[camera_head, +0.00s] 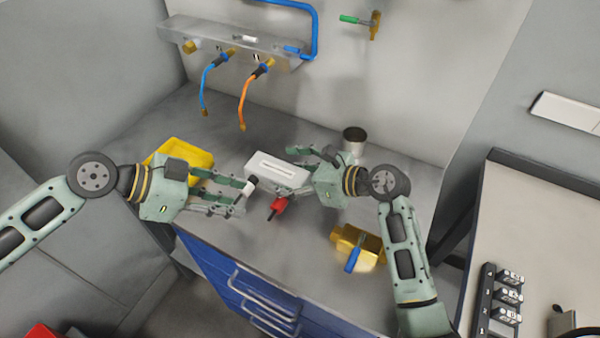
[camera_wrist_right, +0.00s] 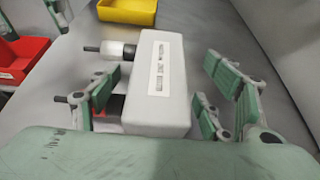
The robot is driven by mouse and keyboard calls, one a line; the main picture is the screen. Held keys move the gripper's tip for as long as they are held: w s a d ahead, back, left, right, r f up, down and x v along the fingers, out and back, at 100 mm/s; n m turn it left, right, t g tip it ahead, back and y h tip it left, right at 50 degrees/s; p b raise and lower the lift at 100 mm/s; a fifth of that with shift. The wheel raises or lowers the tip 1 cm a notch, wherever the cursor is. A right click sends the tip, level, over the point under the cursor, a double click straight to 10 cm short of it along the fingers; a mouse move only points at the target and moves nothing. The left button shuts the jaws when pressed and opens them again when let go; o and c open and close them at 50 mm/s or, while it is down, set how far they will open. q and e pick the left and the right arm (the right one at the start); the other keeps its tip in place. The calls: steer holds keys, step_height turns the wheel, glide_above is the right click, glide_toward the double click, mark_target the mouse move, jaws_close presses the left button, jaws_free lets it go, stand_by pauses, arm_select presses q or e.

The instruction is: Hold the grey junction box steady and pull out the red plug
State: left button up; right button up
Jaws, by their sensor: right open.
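The grey junction box (camera_head: 277,168) lies on the workbench; the right wrist view also shows it (camera_wrist_right: 163,75). The red plug (camera_head: 279,204) sticks out of its near side; in the right wrist view it is mostly hidden behind a finger. A white plug with a black end (camera_head: 250,187) sticks out of the same side. My right gripper (camera_head: 300,170) is open, with its fingers on either side of the box and a gap visible on the right in the wrist view. My left gripper (camera_head: 243,194) is open, its fingertips close to the white plug, left of the red one.
A yellow bin (camera_head: 192,152) stands behind my left gripper. A metal cup (camera_head: 354,139) stands behind my right gripper. A brass valve with a blue handle (camera_head: 357,247) lies at the front right. Blue and orange hoses (camera_head: 243,105) hang from the wall fixture. The bench's front edge is close.

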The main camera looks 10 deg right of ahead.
mark_target(276, 172)
steer(key=shift+x, duration=1.85)
steer(key=shift+c, duration=0.6)
